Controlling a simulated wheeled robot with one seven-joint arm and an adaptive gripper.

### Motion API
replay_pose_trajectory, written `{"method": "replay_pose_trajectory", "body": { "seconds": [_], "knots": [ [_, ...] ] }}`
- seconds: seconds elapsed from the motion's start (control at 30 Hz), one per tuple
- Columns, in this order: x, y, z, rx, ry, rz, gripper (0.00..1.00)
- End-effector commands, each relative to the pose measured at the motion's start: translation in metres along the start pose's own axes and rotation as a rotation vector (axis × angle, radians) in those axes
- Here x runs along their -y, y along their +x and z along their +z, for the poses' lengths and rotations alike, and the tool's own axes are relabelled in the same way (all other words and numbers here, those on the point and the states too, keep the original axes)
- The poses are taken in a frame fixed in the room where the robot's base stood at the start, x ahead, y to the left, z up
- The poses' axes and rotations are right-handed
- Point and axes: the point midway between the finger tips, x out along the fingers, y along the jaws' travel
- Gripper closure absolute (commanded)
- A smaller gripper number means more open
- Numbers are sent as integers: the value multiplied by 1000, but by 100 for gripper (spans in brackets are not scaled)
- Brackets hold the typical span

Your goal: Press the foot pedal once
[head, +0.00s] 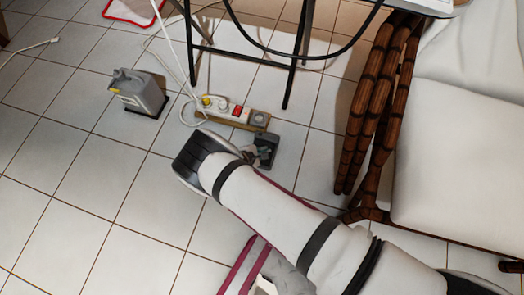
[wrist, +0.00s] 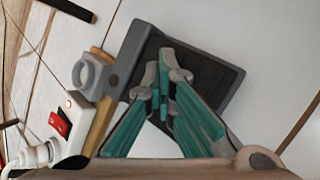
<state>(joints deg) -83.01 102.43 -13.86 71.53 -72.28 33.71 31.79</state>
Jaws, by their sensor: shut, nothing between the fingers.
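The foot pedal (wrist: 212,80) has a grey frame and a dark plate, and lies on the tiled floor. In the head view the pedal (head: 270,138) shows just beyond my forearm, partly hidden by my gripper (head: 259,152). In the wrist view my gripper (wrist: 165,68) has its teal and grey fingers shut together and empty. The fingertips are over the dark plate, near its upper left part. I cannot tell whether they touch it.
A power strip (head: 222,107) with a red switch lies beside the pedal, with cables. A grey jug (head: 138,92) stands on the floor to the left. A dark-legged stand (head: 296,60) is behind, and a chair with brown wooden legs (head: 372,110) is right.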

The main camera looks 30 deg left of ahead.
Motion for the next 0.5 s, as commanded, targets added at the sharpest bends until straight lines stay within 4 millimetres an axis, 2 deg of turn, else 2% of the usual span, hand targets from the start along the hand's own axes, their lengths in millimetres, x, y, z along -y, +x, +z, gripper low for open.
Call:
{"method": "replay_pose_trajectory", "body": {
  "seconds": [0.5],
  "knots": [
    [2, 5, -3, -1, 1, 0, 100]
  ]
}}
